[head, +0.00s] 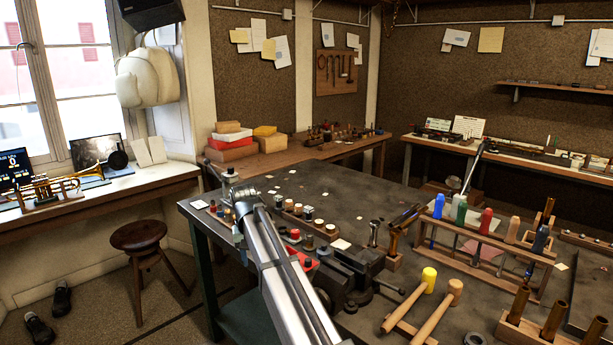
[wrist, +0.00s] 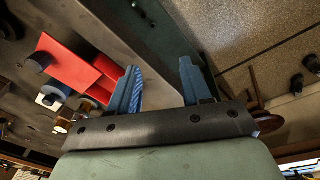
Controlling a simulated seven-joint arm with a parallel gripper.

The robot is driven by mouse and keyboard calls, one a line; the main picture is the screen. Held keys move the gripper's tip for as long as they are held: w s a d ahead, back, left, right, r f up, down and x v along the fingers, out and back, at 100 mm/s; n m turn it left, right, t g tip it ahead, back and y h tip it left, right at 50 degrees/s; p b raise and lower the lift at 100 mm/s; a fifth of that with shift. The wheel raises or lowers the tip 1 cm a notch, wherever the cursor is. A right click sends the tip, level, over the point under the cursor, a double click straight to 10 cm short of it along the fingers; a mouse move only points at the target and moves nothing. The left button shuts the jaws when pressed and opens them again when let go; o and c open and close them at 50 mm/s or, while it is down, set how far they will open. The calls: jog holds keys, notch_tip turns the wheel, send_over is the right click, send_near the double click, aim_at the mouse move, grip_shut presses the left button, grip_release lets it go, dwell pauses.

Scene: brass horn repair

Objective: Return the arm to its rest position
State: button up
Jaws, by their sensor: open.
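My gripper (wrist: 158,88) shows in the wrist view with its two blue fingers apart and nothing between them. The fingers are over the edge of the dark workbench, with the floor to the right. In the head view my silver arm reaches from the bottom up and left across the bench (head: 330,185) to its near left corner. The fingertips cannot be made out clearly there.
A red tray (wrist: 72,65) with small jars beside it lies left of the fingers. A vise (head: 358,270), mallets (head: 428,282) and a rack of coloured-handled tools (head: 487,250) stand right of the arm. A round stool (head: 140,235) stands left of the bench.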

jog(key=s+a+f+n+t, duration=0.1)
jog(key=s+a+f+n, duration=0.35)
jog(key=a+f, duration=0.9)
jog(key=s+d+f, duration=0.3)
jog(key=s+f, duration=0.2)
jog(key=f, duration=0.5)
jog(key=s+d+f+m+g, duration=0.1)
jog(key=s+d+f, duration=0.4)
jog(key=d+f, duration=0.4)
jog(key=s+d+f+m+g+h, duration=0.1)
jog(key=s+d+f+m+g, duration=0.1)
jog(key=s+d+f, duration=0.6)
jog(key=s+d+f+m+g, duration=0.1)
jog(key=s+d+f, duration=0.1)
jog(key=d+f, duration=0.75)
jog(key=s+d+f+m+g, duration=0.1)
jog(key=s+d, duration=0.4)
jog(key=s, duration=0.4)
jog(key=s+d+f+m+g+y, duration=0.1)
jog(key=s+d+f+g, duration=0.1)
jog(key=s+d, duration=0.4)
jog(key=s+d+f+m+g, duration=0.1)
jog(key=s+d, duration=0.4)
jog(key=s, duration=0.9)
jog(key=shift+d+f+g+y, duration=0.2)
jog(key=shift+f+g+y, duration=0.1)
jog(key=shift+f+g, duration=0.25)
